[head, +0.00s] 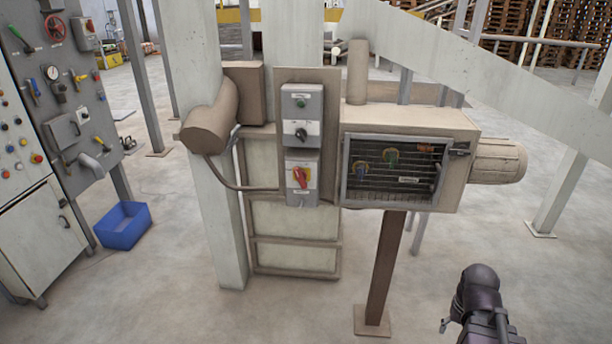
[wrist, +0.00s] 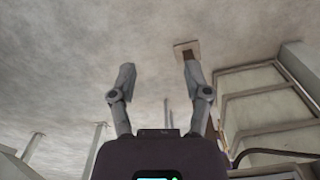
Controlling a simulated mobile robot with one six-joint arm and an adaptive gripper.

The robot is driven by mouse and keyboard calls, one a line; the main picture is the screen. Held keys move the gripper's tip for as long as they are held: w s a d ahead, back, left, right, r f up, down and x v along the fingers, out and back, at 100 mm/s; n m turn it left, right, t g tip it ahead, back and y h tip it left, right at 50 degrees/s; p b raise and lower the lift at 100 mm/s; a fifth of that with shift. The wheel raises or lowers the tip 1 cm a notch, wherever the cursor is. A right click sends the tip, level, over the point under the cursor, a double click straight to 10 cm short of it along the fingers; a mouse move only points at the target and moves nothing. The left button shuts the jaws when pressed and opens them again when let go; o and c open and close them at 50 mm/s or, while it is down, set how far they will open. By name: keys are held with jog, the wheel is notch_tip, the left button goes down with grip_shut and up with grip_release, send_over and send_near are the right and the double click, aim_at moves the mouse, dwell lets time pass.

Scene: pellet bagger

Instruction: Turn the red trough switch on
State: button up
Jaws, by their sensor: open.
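The red trough switch (head: 300,177) is a red rotary handle on a yellow plate, on the lower grey box of the panel post. Its handle looks slanted, with its upper end to the left; its label is too small to read. My gripper (wrist: 160,75) is open and empty in the wrist view, its two fingers spread over the floor. The switch cannot be made out in the wrist view. In the head view a dark part of my arm shows at the lower right, well away from the switch.
Above the switch sits a grey box (head: 302,116) with a green button and black knob. Right of it stands a beige machine housing (head: 410,118) with a barred window, on a brown post (head: 385,265). A blue bin (head: 123,226) and control cabinets are at left. The front floor is clear.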

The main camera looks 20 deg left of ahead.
jog(key=shift+w, duration=0.15)
jog(key=shift+a, duration=0.15)
jog(key=w+a+n+t+y+b, duration=0.3)
jog(key=w+a+n+t+b, duration=0.15)
jog(key=w+a, duration=0.65)
jog(key=w+a+n+t+y+b, duration=0.25)
jog(key=w+a+t, duration=0.35)
jog(key=a, duration=0.8)
jog(key=a+r+t+y+b, duration=0.1)
jog(key=a+r+t+b, duration=0.2)
jog(key=a, duration=0.4)
jog(key=w+a+r+n+t+y+b, duration=0.1)
jog(key=a+r+t+b, duration=0.2)
jog(key=a, duration=0.5)
jog(key=a+r+n+t+y+b, duration=0.1)
jog(key=a+r+t+b, duration=0.1)
jog(key=a, duration=0.5)
jog(key=shift+w+a+r+t+b, duration=0.2)
jog(key=shift+r+t+b, duration=0.2)
jog(key=shift+r+t, duration=0.45)
jog(key=shift+w, duration=0.15)
